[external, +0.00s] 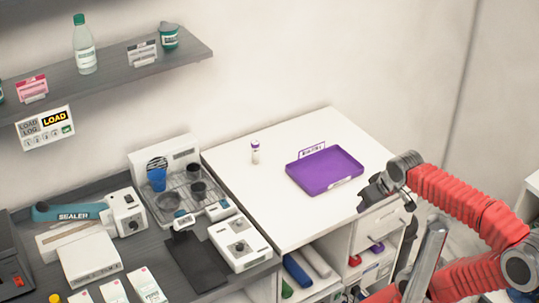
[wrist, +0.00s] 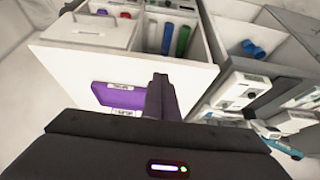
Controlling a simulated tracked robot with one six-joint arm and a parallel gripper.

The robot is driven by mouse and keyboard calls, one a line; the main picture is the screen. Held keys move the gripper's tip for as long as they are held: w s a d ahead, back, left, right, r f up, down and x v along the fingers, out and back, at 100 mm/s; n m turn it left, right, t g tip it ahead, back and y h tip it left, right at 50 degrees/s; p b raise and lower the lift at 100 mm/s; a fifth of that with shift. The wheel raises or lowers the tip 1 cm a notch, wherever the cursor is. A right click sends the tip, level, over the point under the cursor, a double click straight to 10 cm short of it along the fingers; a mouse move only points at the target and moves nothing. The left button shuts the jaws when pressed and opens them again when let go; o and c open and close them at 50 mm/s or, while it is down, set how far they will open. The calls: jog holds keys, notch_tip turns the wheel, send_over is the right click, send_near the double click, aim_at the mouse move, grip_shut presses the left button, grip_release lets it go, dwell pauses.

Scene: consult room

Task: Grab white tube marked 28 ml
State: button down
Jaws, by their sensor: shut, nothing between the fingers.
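My gripper (external: 372,192) is at the counter's right edge, to the right of the tray and well apart from the tube. In the wrist view its dark fingers (wrist: 162,98) are together with nothing between them. I cannot make out the tube in the wrist view.
The purple tray (external: 307,182) lies on the counter between my gripper and the tube; it shows partly behind my fingers in the wrist view (wrist: 118,97). Lab devices (external: 238,243) and cups fill the darker bench at left. Open compartments are below the counter.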

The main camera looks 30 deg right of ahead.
jog(key=c, duration=2.5)
grip_release()
jog(key=o, duration=1.1)
jog(key=w+a+r+t, duration=0.1)
jog(key=w+a+t, duration=0.1)
jog(key=w, duration=1.2)
jog(key=t, duration=0.7)
send_near(258, 145)
jog(key=w, duration=0.2)
jog(key=shift+s+d+f, duration=0.1)
jog(key=shift+d+f, duration=0.05)
jog(key=shift+f, duration=0.05)
jog(key=shift+x, duration=4.3)
